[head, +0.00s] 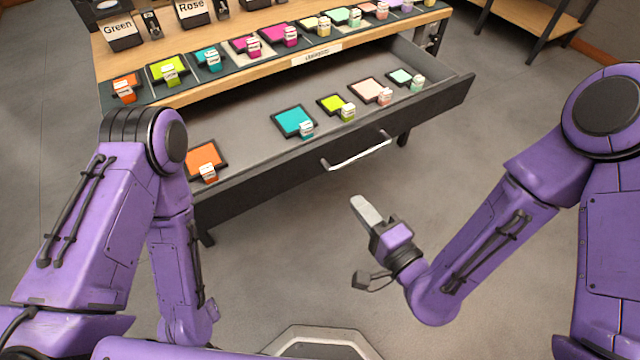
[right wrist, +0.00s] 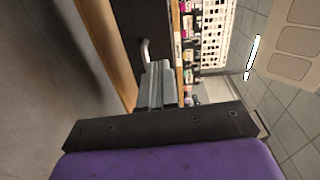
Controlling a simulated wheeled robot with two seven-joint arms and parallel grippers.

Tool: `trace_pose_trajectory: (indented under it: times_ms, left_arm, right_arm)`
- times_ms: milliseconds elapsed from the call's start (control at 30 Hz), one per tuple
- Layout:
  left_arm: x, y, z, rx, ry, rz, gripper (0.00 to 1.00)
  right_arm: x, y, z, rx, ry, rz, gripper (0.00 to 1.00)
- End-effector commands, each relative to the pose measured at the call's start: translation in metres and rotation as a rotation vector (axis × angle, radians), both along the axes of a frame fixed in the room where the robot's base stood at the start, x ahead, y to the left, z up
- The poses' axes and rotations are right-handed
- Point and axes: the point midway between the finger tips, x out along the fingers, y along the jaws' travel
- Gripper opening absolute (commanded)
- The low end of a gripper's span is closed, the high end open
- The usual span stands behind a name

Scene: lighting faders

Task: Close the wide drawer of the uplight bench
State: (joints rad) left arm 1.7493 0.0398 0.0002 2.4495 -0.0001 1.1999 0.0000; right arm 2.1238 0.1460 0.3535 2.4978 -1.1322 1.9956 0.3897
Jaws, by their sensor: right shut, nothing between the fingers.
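The wide drawer (head: 250,190) of the uplight bench (head: 175,60) is pulled out in the head view. Its dark front has a pale bar handle (head: 357,152). Coloured filter frames with small tagged blocks lie inside it, among them an orange one (head: 205,158) and a teal one (head: 294,121). My right gripper (head: 364,210) is shut and empty, in front of the drawer and below the handle in the picture, apart from it. In the right wrist view the gripper fingers (right wrist: 157,85) point toward the handle (right wrist: 145,50). My left arm is at the left; its gripper is not visible.
A row of coloured frames lies along the bench's front edge, with black label holders such as Green (head: 121,31) and Rose (head: 192,10) behind. A wooden shelf unit (head: 540,14) stands at the top right. The grey floor (head: 290,260) before the drawer is clear.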

Motion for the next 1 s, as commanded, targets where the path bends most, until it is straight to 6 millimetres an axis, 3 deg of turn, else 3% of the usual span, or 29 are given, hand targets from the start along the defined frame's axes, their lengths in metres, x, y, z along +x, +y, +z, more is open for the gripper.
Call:
trace_pose_trajectory:
  times_ms: [33,167,333,400,700,1000]
  left_arm:
    - [0.000,0.000,-0.011,0.000,0.000,0.000,0.59]
    - [0.000,0.000,-0.021,0.001,-0.001,0.000,0.59]
    - [0.000,0.000,-0.059,0.001,-0.001,0.000,0.59]
    - [0.000,0.000,-0.041,0.000,0.000,0.000,0.59]
    - [0.000,0.000,-0.036,0.000,0.000,0.000,0.59]
    - [0.000,0.000,-0.036,0.000,0.000,0.000,0.59]
  right_arm:
    - [0.001,0.004,-0.001,0.037,-0.015,0.012,0.00]
    - [0.006,0.011,0.004,0.069,-0.030,0.021,0.00]
    - [0.022,0.023,-0.001,0.067,-0.032,0.021,0.00]
    - [0.035,0.033,0.010,0.063,-0.027,0.024,0.00]
    - [0.087,0.070,0.009,0.063,-0.024,0.021,0.00]
    - [0.112,0.089,0.008,0.063,-0.021,0.021,0.00]
